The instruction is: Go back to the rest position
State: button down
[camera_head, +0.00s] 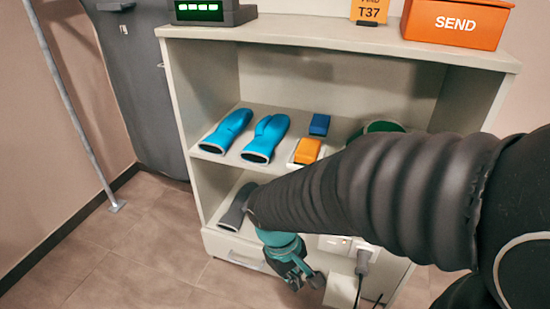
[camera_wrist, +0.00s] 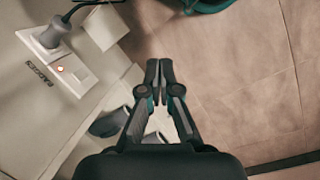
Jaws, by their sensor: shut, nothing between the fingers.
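My gripper (camera_head: 298,278) hangs low in front of the shelf unit (camera_head: 330,39), below its lower shelf. The wrist view shows the gripper's fingertips (camera_wrist: 159,68) together, with nothing between them. It points down past the cabinet front, with tiled floor beyond the tips. My dark ribbed arm crosses the right half of the head view and hides part of both shelves.
Two blue mitts (camera_head: 227,131), an orange item (camera_head: 307,151) and a blue block (camera_head: 319,125) lie on the upper shelf. A grey mitt (camera_head: 237,208) lies below. A plug (camera_wrist: 50,32) sits in a socket near my gripper. An orange SEND box (camera_head: 455,22) stands on top.

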jog(key=s+d+r+m+t+y+p, duration=0.1)
jog(key=d+r+m+t+p, duration=0.1)
jog(key=d+r, duration=0.4)
jog(key=s+d+r+m+t+y+p, duration=0.1)
jog(key=d+r+m+t, duration=0.3)
jog(key=r, duration=0.9)
jog(key=shift+s+d+r+m+y+p, duration=0.3)
jog(key=shift+s+d+r+m+p, duration=0.15)
jog(key=shift+s+d+m, duration=0.35)
